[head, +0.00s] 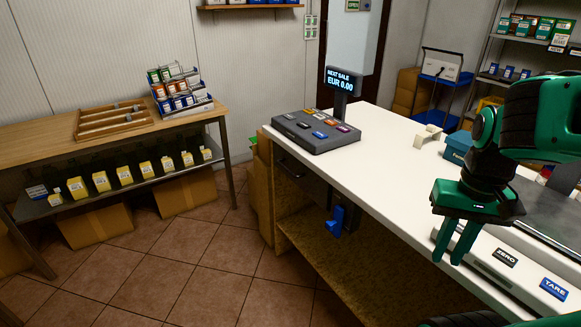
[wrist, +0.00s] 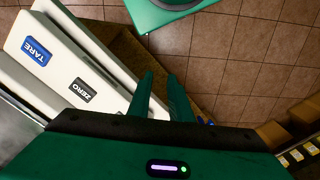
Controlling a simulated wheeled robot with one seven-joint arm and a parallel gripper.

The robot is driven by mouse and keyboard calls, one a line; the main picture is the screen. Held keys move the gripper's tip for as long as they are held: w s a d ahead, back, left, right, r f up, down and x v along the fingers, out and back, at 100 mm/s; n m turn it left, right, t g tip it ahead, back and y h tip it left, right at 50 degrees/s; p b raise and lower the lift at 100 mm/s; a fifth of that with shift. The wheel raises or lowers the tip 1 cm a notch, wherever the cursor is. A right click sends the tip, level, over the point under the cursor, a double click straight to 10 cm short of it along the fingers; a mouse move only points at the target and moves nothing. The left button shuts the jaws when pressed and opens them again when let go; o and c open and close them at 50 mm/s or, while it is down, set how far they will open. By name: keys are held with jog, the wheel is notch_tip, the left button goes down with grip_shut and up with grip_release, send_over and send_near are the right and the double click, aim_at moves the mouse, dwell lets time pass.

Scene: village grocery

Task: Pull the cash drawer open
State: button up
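The cash drawer (head: 304,182) shows as a dark front just under the counter top, below the register keypad. It looks shut, with a thin handle-like line across its front. My gripper (head: 449,259) hangs fingers down over the right part of the counter, by the scale, well to the right of the drawer and apart from it. In the wrist view my gripper (wrist: 160,78) has its two fingers a little apart with nothing between them. The drawer cannot be made out in the wrist view.
The register (head: 316,131) with a price display stands on the white counter (head: 392,141). A scale (head: 500,262) with ZERO and TARE keys lies near my gripper. A blue object (head: 336,221) hangs below the drawer. Tiled floor (head: 205,262) is clear left of the counter.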

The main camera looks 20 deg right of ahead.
aim_at(288, 169)
jog(key=w+d+r+n+t+h, duration=0.1)
jog(key=w+d+r+n, duration=0.15)
jog(key=w, duration=1.05)
jog(key=w+a+n+t, duration=0.1)
jog(key=w+a, duration=0.1)
jog(key=w, duration=0.7)
jog(key=w+a+f+n, duration=0.1)
jog(key=w+a+n, duration=0.1)
jog(key=w, duration=0.7)
jog(key=w+a+n+t, duration=0.1)
jog(key=w+a, duration=0.3)
jog(key=w, duration=0.6)
jog(key=shift+f+n+t, duration=0.3)
jog(key=shift+f+n, duration=0.1)
jog(key=shift+n, duration=0.05)
jog(key=w+a+f+n+t, duration=0.1)
jog(key=w+a+f+n, duration=0.15)
jog(key=w+a, duration=0.4)
jog(key=w+a+f+n+t, duration=0.1)
jog(key=w+a+f, duration=0.2)
jog(key=w+a, duration=0.35)
jog(key=x, duration=0.8)
jog(key=d+x, duration=0.1)
jog(key=x, duration=0.3)
jog(key=shift+w+r, duration=0.25)
jog(key=shift+w, duration=0.05)
